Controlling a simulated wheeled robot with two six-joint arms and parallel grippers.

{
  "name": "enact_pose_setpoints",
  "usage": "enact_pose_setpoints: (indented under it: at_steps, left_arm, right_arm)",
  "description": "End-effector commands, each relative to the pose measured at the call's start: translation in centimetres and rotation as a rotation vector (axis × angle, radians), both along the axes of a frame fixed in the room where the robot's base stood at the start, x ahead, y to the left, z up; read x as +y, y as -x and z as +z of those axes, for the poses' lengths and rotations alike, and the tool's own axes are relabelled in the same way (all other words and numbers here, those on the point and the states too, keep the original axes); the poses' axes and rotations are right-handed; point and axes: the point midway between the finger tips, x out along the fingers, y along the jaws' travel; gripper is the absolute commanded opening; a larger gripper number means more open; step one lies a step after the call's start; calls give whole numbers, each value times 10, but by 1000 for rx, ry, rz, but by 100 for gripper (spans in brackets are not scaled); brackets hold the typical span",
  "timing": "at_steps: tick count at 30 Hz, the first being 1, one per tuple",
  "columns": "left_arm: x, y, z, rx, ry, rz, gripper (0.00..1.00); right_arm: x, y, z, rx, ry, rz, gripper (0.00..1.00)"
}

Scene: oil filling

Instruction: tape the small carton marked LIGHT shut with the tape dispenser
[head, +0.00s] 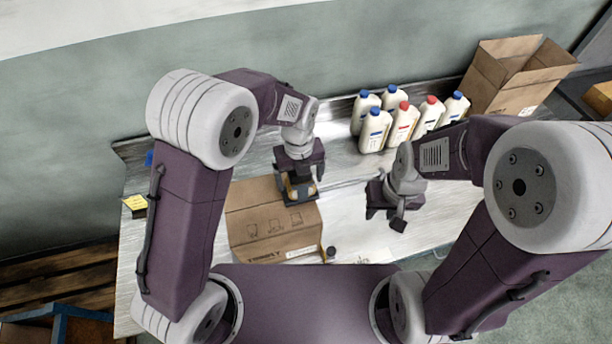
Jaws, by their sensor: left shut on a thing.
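A closed brown carton (262,222) lies on the table in front of me, with printed symbols and dark lettering on its near side. I cannot read the word LIGHT on it. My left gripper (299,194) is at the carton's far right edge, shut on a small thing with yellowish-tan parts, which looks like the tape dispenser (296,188). The gripper hides most of it, and I cannot tell whether it touches the carton. My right gripper (385,216) is open and empty above the table, to the right of the carton.
Several white bottles (374,130) with blue or red caps stand at the back of the table (345,215). An open brown carton (495,78) stands at the back right. A yellow note (134,202) lies at the left edge. A small dark object (331,252) is beside the closed carton.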

Motion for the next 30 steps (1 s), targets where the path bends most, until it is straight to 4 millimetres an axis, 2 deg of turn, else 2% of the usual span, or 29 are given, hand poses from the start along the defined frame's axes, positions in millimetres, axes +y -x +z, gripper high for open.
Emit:
enact_pose_setpoints:
  at_steps: [5, 15, 22, 30]
  left_arm:
    - [2, 0, 0, -1, 1, 1, 49]
    - [25, 7, -3, 0, 0, 1, 49]
    - [30, 9, -3, 3, -1, 1, 49]
    - [50, 15, -2, 4, -2, 2, 49]
  right_arm:
    - [0, 0, -1, 0, 0, 0, 36]
    - [0, 0, -6, 0, 0, 0, 36]
    - [0, 0, -6, 0, 0, 0, 36]
    - [0, 0, -6, 0, 0, 0, 36]
